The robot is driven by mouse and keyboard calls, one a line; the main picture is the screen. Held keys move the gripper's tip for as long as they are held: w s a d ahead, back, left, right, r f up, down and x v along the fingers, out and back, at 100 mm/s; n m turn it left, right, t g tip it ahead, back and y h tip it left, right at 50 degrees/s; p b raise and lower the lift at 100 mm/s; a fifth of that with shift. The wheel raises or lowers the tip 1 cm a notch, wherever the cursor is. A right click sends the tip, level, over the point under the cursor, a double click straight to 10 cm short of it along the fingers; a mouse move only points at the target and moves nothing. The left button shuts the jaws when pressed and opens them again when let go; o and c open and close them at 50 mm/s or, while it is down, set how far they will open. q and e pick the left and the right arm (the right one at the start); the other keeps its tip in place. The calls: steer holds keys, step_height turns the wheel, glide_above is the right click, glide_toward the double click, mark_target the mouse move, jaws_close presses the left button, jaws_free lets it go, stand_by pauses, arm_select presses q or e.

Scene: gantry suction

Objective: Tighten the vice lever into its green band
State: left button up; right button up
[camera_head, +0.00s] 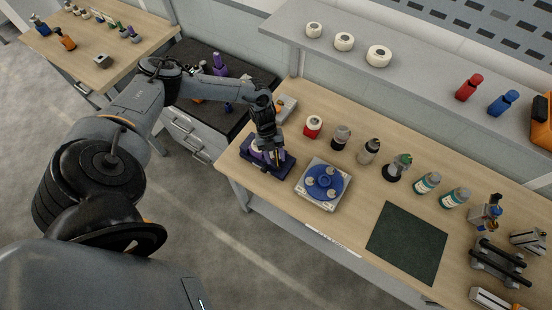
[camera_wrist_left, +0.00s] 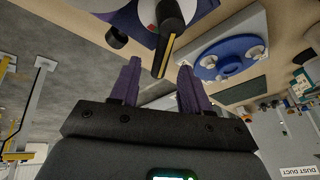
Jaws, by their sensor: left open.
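A purple-based fixture, apparently the vice (camera_head: 288,168), sits at the left end of the wooden bench, largely covered by my arm. Its purple base (camera_wrist_left: 207,5) also shows in the left wrist view. A dark lever (camera_wrist_left: 176,22) with a yellow stripe points toward my left gripper (camera_wrist_left: 158,65). The open purple fingers stand on either side of its end, with visible gaps. In the head view, my left gripper (camera_head: 271,157) reaches down over the fixture. I cannot make out a green band. My right gripper is not in view.
A blue round fixture on a pale plate (camera_head: 312,199) stands close to the right of the vice. Several bottles and a red-sided jar (camera_head: 313,126) line the bench behind. A dark green mat (camera_head: 388,257) lies bare farther right.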

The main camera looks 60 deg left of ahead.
arm_select(q)
steer(key=b+v, duration=0.1)
steer(key=v, duration=0.8)
